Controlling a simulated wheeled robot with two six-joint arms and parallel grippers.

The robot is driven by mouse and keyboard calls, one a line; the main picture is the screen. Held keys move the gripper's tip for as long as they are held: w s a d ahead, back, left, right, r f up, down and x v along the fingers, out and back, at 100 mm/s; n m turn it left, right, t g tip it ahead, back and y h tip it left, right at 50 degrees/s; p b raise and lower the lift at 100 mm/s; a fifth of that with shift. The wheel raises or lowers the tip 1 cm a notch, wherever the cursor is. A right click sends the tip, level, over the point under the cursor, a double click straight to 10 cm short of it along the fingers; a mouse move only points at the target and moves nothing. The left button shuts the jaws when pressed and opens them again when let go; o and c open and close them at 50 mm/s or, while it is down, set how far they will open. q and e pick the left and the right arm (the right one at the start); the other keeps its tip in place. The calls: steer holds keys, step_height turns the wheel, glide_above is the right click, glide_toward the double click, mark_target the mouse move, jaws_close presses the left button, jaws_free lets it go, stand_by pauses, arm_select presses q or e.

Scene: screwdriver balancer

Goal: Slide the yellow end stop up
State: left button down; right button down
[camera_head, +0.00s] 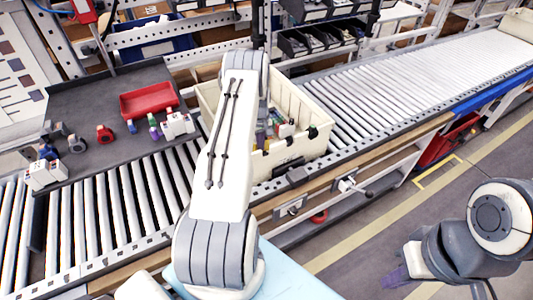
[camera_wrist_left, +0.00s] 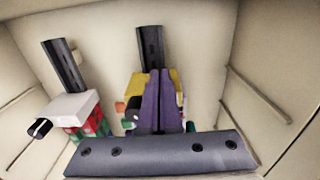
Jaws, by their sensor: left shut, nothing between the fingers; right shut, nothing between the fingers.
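The yellow end stop (camera_wrist_left: 175,78) shows in the left wrist view as a yellow part below a dark upright strip (camera_wrist_left: 149,48). My left gripper (camera_wrist_left: 158,75) has its purple fingers shut together in front of the yellow part and hides its middle. Whether the fingertips touch it I cannot tell. In the head view my left gripper is hidden behind my arm. My right gripper (camera_head: 395,277) is at the lower right of the head view, shut and empty, over the floor and away from the bin.
The cream bin (camera_head: 310,90) stands on the roller conveyor (camera_head: 400,85), its walls close around my left gripper. A second dark strip (camera_wrist_left: 62,65) with a white, red and green part (camera_wrist_left: 80,108) stands to the left. A red tray (camera_head: 148,100) lies on the grey table.

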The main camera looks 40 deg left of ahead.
arm_select(q)
steer(key=shift+s+d, duration=0.1)
steer(key=shift+d, duration=0.2)
stand_by(0.9)
steer(key=shift+r, duration=0.1)
steer(key=shift+r+p, duration=0.6)
steer(key=shift+r, duration=0.35)
step_height(320, 180, up, 12)
steer(key=p, duration=0.7)
steer(key=shift+s+d+f, duration=0.15)
steer(key=shift+d+f, duration=0.05)
steer(key=shift+d, duration=0.2)
